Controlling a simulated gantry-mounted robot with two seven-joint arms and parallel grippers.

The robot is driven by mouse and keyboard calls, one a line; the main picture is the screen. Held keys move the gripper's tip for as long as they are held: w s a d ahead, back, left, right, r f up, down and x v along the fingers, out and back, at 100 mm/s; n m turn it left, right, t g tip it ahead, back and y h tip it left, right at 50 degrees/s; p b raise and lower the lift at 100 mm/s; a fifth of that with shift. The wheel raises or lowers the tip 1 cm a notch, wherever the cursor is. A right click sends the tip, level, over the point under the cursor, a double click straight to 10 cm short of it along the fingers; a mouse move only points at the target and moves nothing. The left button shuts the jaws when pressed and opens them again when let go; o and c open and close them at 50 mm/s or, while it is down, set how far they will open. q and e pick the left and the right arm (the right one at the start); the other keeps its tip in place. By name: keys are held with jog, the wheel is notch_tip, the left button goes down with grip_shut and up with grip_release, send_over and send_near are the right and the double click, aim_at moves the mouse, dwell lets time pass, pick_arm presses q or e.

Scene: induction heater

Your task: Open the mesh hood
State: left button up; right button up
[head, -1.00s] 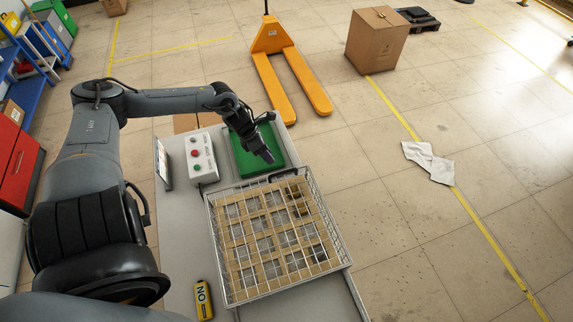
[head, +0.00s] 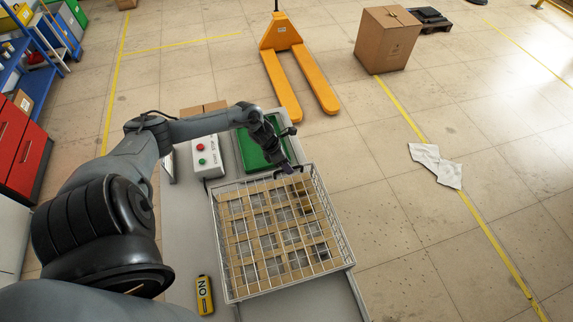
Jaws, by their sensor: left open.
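The mesh hood (head: 349,252), a box of pale wire, sits on the grey workbench and looks closed, over a wooden lattice (head: 230,240) with several compartments. My left gripper (head: 287,170) is at the far edge of the hood, right of that edge's middle. It is open. A dark handle-like part at this edge lies close to the fingers; I cannot tell whether they touch it. My right gripper is not in view.
A control box (head: 206,157) with red and green buttons and a green panel (head: 252,156) lie beyond the hood. A yellow pallet jack (head: 283,35) stands on the floor behind.

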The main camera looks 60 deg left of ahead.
pick_arm(q)
jog(key=shift+f, duration=0.2)
grip_shut()
jog(key=shift+d, duration=0.1)
